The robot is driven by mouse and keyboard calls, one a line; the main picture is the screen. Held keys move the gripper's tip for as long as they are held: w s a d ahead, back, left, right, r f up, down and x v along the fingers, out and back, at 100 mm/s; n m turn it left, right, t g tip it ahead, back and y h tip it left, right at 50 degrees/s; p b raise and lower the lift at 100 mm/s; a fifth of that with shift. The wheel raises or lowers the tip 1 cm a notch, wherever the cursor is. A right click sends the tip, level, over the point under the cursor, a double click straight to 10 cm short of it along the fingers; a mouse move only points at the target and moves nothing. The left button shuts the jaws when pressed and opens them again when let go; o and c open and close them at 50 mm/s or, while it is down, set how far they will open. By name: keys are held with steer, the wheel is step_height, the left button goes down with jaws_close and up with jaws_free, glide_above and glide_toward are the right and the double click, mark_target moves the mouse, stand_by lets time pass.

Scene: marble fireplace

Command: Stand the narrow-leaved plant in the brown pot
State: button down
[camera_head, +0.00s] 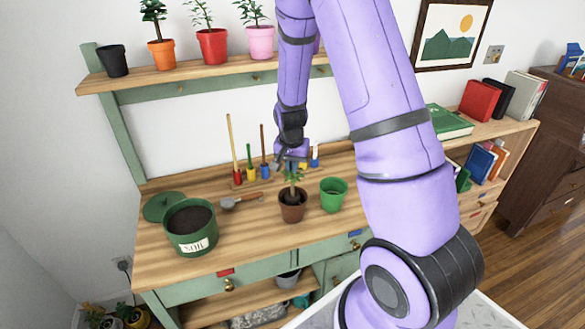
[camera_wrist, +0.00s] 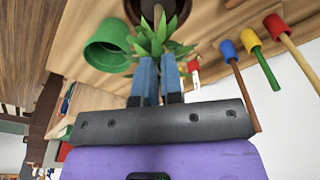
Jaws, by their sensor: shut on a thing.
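The narrow-leaved plant (camera_head: 294,177) is green and upright at the mouth of the brown pot (camera_head: 292,211) on the workbench. Its leaves (camera_wrist: 168,45) spread in front of my fingers in the wrist view, with the dark pot opening just beyond. Its dark lower part appears within the pot's rim, but I cannot tell whether it rests on the bottom. My gripper (camera_head: 291,162) is above the pot and shut on the plant; in the wrist view its blue fingers (camera_wrist: 158,80) are close together at the leaves. The leaves hide the grip itself.
A green pot (camera_head: 334,194) stands close to the right of the brown pot. A green soil bucket (camera_head: 191,242), its lid (camera_head: 162,206) and a trowel (camera_head: 240,202) lie to the left. Upright tools (camera_head: 250,162) stand behind. Potted plants (camera_head: 212,46) line the shelf above.

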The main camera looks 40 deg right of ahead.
steer(key=shift+f, duration=0.55)
steer(key=c, duration=1.3)
jaws_free()
steer(key=shift+o, duration=0.2)
steer(key=s+a+r+n+t+y, duration=0.15)
steer(key=s+a+r, duration=0.3)
steer(key=r, duration=0.85)
steer(key=s+a+r+n+t+h, duration=0.1)
steer(key=s+a+r+n, duration=0.35)
steer(key=r, duration=0.85)
steer(key=s+a+r+n+t, duration=0.1)
steer(key=s+r, duration=0.3)
steer(key=s, duration=0.4)
steer(key=s+a+r+n+t, duration=0.1)
steer(key=s+a+r+n, duration=0.2)
steer(key=s, duration=0.6)
steer(key=shift+s+r, duration=0.25)
steer(key=shift+r, duration=0.2)
